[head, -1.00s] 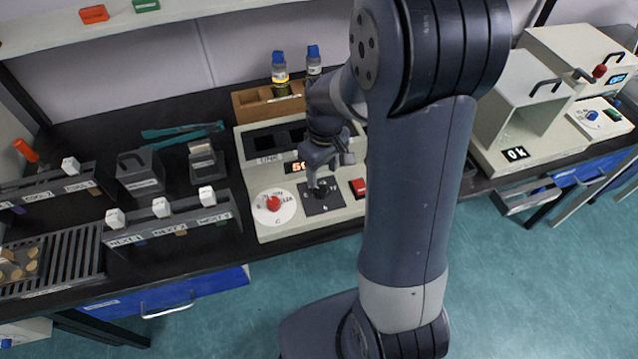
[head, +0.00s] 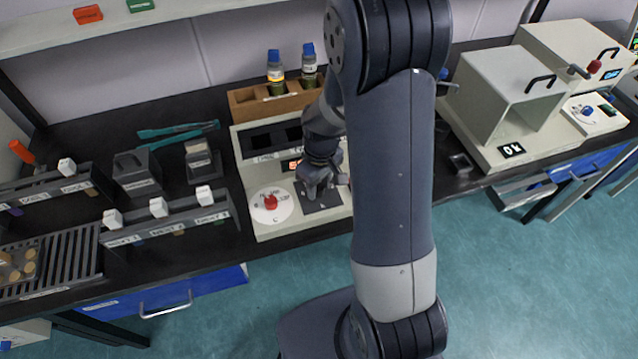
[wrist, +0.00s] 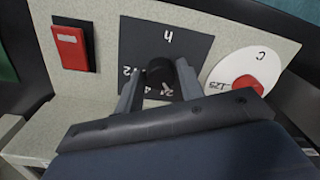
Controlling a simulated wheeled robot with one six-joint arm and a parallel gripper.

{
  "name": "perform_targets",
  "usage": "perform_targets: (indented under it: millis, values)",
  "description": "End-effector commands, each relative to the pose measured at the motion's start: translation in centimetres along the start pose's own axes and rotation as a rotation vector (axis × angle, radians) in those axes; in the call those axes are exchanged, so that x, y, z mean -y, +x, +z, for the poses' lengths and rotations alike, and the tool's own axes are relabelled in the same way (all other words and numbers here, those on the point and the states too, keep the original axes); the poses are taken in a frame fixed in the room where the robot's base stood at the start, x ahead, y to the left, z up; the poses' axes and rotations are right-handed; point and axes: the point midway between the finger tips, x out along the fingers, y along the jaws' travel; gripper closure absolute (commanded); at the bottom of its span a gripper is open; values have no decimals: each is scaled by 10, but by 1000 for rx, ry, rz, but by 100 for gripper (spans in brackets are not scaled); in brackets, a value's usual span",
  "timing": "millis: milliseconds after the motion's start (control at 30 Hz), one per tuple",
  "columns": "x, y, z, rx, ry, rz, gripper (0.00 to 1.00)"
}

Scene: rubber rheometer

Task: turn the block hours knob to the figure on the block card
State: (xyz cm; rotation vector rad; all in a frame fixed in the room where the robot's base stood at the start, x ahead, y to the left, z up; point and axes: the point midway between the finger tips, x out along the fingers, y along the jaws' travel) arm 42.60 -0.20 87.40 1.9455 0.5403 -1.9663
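The black block hours knob (wrist: 160,72) sits on a dark square plate marked "h" (wrist: 150,40) with figures around it. In the head view the plate (head: 322,203) shows on the front of the cream console, and my gripper hides the knob. My gripper (wrist: 160,72) reaches down over the knob, with one finger on each side of it. Narrow gaps seem to show between fingers and knob, so it looks open. In the head view my gripper (head: 316,190) is low over the plate. I cannot pick out the block card.
A red knob on a white dial marked "C" (wrist: 262,62) is beside the plate. A red button (wrist: 70,47) is on the other side. A wooden rack with bottles (head: 255,108) stands behind the console.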

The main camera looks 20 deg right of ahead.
Motion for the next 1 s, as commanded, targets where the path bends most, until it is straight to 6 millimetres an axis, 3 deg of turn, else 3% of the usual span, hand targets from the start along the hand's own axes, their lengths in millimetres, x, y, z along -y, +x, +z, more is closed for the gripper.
perform_targets:
  millis: [333,667,1000]
  values:
    - [0,0,0,0,0,0,93]
    - [0,0,0,-2,47,0,93]
    - [1,1,0,-13,280,1,93]
